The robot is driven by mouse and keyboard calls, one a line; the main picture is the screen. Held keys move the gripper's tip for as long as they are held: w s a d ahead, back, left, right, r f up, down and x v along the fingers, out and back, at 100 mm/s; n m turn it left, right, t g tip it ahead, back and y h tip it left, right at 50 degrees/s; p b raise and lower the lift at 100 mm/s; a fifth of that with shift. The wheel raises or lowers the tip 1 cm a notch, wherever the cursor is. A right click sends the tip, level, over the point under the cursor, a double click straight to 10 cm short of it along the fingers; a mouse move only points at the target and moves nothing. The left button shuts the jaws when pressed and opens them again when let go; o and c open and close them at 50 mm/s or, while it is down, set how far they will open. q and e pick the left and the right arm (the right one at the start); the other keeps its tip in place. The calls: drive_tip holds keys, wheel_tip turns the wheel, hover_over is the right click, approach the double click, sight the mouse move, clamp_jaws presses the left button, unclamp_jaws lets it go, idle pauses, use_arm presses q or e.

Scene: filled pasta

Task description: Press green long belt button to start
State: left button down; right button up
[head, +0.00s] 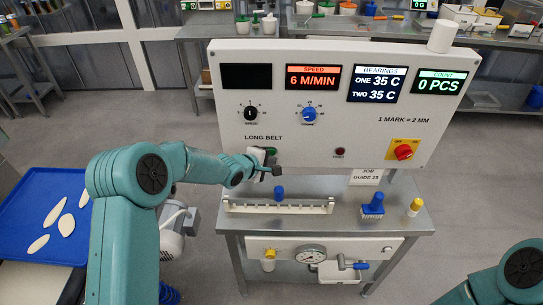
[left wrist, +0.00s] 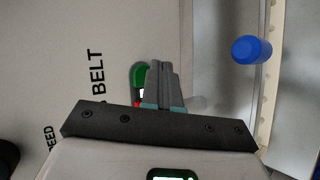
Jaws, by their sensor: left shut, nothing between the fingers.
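The panel has a speed knob (head: 251,113), a blue knob (head: 308,116), displays reading 6 M/MIN and 0 PCS, and a red switch (head: 404,151).

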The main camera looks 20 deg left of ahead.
use_arm(q)
drive_tip(key=s+b, duration=0.1)
drive_tip(key=s+d+b, duration=0.1)
drive_tip(key=s+b, duration=0.2)
drive_tip(key=s, duration=0.1)
drive_tip(key=shift+d+b, duration=0.25)
drive_tip(key=shift+b, duration=0.1)
idle(0.7)
drive_tip(key=s+d+f+m+g, duration=0.2)
drive_tip(key=s+f+m, duration=0.1)
drive_tip(key=s+f, duration=0.35)
drive_tip(key=s+d+f+m+g, duration=0.2)
drive_tip(key=s+f, duration=0.4)
drive_tip(key=f, duration=0.2)
drive_tip(key=s+d+f+m+g, duration=0.1)
drive_tip(key=s+f+m+g, duration=0.2)
drive_tip(key=s, duration=0.8)
drive_tip(key=s+d+f+m+g, duration=0.1)
drive_tip(key=s+f+m+g, duration=0.2)
drive_tip(key=s, duration=0.7)
wheel_tip(320, 180, down, 4)
drive_tip(key=m, duration=0.2)
drive_tip(key=shift+s+d+r+m+g, duration=0.2)
drive_tip(key=shift+s+d+m+g, duration=0.1)
drive_tip(key=shift+s+d, duration=0.05)
